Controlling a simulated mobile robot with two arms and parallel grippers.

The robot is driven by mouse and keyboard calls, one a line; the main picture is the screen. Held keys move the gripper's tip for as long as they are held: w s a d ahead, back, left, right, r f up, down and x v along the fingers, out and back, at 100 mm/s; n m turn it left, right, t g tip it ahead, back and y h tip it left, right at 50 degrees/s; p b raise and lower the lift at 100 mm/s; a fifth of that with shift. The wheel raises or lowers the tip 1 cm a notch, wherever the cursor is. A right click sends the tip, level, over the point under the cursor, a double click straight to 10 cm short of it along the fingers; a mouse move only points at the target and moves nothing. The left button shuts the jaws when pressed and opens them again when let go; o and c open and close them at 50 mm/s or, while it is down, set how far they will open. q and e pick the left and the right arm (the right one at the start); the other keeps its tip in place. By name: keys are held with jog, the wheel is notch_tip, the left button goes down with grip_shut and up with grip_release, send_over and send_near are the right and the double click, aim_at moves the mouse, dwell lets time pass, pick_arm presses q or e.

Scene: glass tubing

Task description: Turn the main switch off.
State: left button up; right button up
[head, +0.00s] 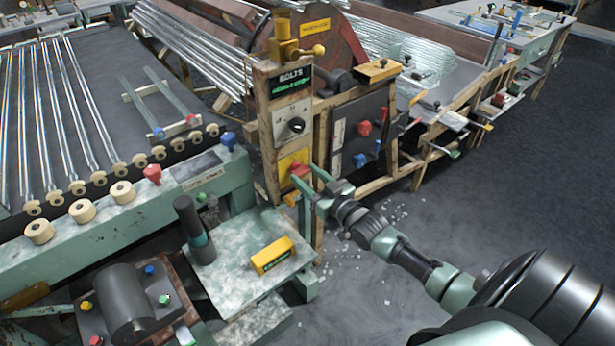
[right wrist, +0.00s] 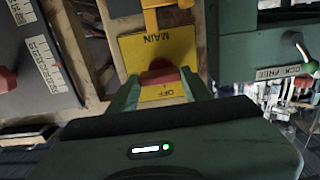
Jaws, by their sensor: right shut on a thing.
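The main switch is a yellow plate (head: 287,160) with a red handle (head: 299,169), low on the wooden post. In the right wrist view the plate (right wrist: 185,45) shows the words MAIN and OFF upside down, with the red handle (right wrist: 160,76) between them. My right gripper (head: 304,180) reaches the handle from the right. In the wrist view its green fingers (right wrist: 160,86) stand on both sides of the red handle and are shut on it. The fingers and gripper body hide part of the handle and plate. My left gripper is not in view.
A dark panel (head: 360,130) with red and blue knobs stands close on the right. A yellow block (head: 272,256) lies on the pale green bench (head: 235,285). Floor at right is open.

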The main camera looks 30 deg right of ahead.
jog(key=shift+n, duration=0.3)
jog(key=n+p, duration=0.1)
jog(key=n, duration=0.2)
jog(key=shift+r, duration=0.1)
jog(key=n+p, duration=0.1)
jog(key=n, duration=0.4)
jog(key=shift+a, duration=0.1)
jog(key=n, duration=0.4)
jog(key=shift+n+b, duration=0.3)
jog(key=n+b, duration=0.1)
jog(key=n, duration=0.3)
jog(key=shift+a+n, duration=0.1)
jog(key=shift+n, duration=0.3)
jog(key=o, duration=1.4)
jog(key=shift+c, duration=0.2)
